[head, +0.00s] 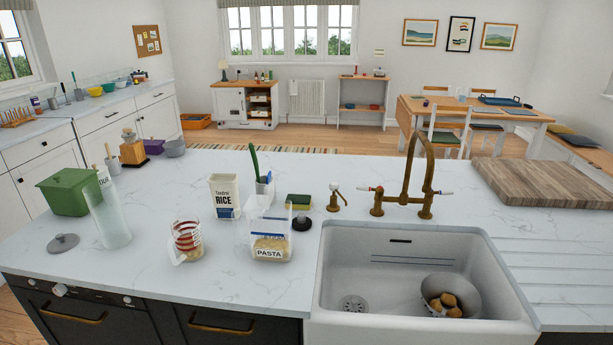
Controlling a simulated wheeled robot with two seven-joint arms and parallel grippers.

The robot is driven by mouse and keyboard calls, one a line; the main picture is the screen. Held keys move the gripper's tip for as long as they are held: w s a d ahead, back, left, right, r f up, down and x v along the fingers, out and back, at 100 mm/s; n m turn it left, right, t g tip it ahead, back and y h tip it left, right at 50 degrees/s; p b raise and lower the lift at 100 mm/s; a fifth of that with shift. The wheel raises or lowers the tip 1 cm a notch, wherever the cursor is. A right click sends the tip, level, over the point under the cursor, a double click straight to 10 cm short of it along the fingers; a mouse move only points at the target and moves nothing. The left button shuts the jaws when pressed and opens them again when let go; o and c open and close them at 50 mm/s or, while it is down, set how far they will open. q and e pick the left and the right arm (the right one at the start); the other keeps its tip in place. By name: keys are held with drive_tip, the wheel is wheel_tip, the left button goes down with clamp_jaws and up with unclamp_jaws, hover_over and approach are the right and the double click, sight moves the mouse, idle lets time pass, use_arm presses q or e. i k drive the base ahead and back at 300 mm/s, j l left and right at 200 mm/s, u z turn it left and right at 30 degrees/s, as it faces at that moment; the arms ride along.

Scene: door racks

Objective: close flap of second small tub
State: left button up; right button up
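A clear tub with a "PASTA" label (269,247) stands on the marble counter, with pale contents low inside. A clear panel rises at its top and looks like a raised flap. Left of it stands a smaller clear tub (187,241) with red bands and tan contents. A clear piece sticks out at its left side; I cannot tell its flap's position. Which one is the second small tub is not clear from the labels. Neither of my grippers is in view.
A white "RICE" box (225,196), a utensil pot (264,187) and a tall clear cylinder (110,219) stand nearby. A grey lid (63,243) lies at left. The sink (335,270) with a brass tap (408,190) is at right. The front counter strip is clear.

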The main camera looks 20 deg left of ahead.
sight(271, 194)
drive_tip(key=j, duration=1)
drive_tip(key=k+j, duration=0.1)
drive_tip(key=j, duration=0.9)
